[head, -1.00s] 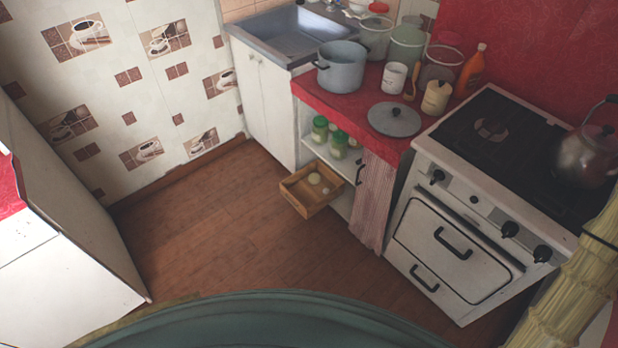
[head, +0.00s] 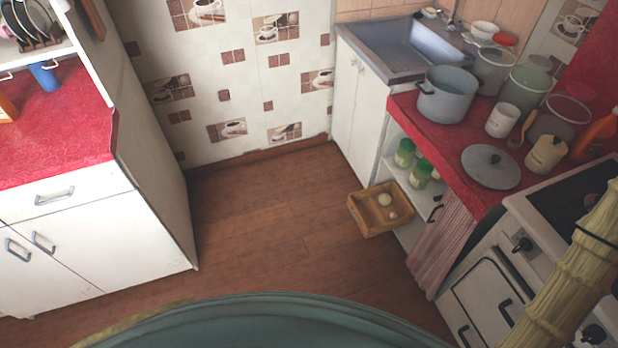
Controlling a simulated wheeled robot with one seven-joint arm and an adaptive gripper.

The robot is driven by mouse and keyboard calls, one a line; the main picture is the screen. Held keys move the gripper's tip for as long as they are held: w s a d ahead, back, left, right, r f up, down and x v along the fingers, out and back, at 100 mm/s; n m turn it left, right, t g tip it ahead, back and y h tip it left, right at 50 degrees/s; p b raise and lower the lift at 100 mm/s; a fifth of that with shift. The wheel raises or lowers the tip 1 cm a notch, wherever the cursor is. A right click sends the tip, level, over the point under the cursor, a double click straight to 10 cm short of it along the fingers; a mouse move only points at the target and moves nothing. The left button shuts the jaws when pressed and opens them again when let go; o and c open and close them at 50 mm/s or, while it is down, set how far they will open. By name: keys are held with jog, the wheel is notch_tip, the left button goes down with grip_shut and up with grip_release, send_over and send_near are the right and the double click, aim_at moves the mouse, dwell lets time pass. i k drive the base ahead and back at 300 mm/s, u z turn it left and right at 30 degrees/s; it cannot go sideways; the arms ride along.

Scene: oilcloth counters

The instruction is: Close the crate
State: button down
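The crate (head: 388,228) is a small open-topped wooden box at the lower shelf of the red-topped counter. It sticks out from the shelf front over the brown floor, so it stands open. Two small pale round things (head: 385,199) lie inside it. Its back end meets the white shelf unit (head: 408,232), and I cannot tell how much of it is inside. My gripper is not in view.
Green-lidded jars (head: 404,153) stand on the shelf above the crate. A striped curtain (head: 442,245) hangs right of it, before the stove (head: 490,290). A white cabinet (head: 110,240) stands at left. The wooden floor (head: 275,225) between is clear.

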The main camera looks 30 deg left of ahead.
aim_at(373, 218)
jog(key=u, duration=0.75)
jog(key=i, duration=0.85)
jog(key=u, duration=0.35)
